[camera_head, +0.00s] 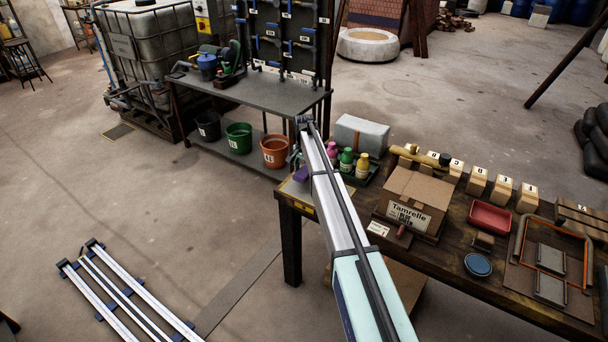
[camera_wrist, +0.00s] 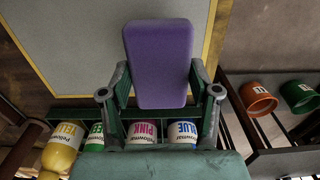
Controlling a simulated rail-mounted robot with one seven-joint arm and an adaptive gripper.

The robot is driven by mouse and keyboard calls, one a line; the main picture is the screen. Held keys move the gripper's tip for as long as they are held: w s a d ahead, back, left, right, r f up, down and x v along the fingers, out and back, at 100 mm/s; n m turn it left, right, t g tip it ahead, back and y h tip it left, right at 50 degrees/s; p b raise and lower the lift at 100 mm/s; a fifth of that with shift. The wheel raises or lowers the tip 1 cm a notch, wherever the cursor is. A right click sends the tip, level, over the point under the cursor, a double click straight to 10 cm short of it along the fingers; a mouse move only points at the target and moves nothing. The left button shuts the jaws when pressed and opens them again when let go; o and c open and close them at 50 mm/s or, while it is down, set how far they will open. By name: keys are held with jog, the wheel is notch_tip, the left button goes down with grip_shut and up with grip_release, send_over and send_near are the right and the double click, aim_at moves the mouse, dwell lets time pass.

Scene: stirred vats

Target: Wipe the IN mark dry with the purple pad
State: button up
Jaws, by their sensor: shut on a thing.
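The purple pad (camera_wrist: 158,62) is held between the two fingers of my gripper (camera_wrist: 159,82) in the wrist view. In the head view a bit of the purple pad (camera_head: 300,174) shows at the left of my arm, over the left end of the wooden table. Behind the pad in the wrist view lies a grey panel with a yellow border (camera_wrist: 72,50). Its edge also shows in the head view (camera_head: 290,189). I cannot make out an IN mark on it; pad and arm cover part of it. I cannot tell whether the pad touches the panel.
Labelled bottles, yellow (camera_wrist: 62,150), green (camera_wrist: 95,137), pink (camera_wrist: 142,134) and blue (camera_wrist: 182,134), stand close by my gripper. A cardboard box (camera_head: 413,190), a red tray (camera_head: 490,217) and numbered blocks (camera_head: 477,181) are farther right. Buckets (camera_head: 274,151) stand on the grey bench's lower shelf.

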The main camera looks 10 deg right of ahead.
jog(key=shift+r+p, duration=0.7)
jog(key=shift+r, duration=1.4)
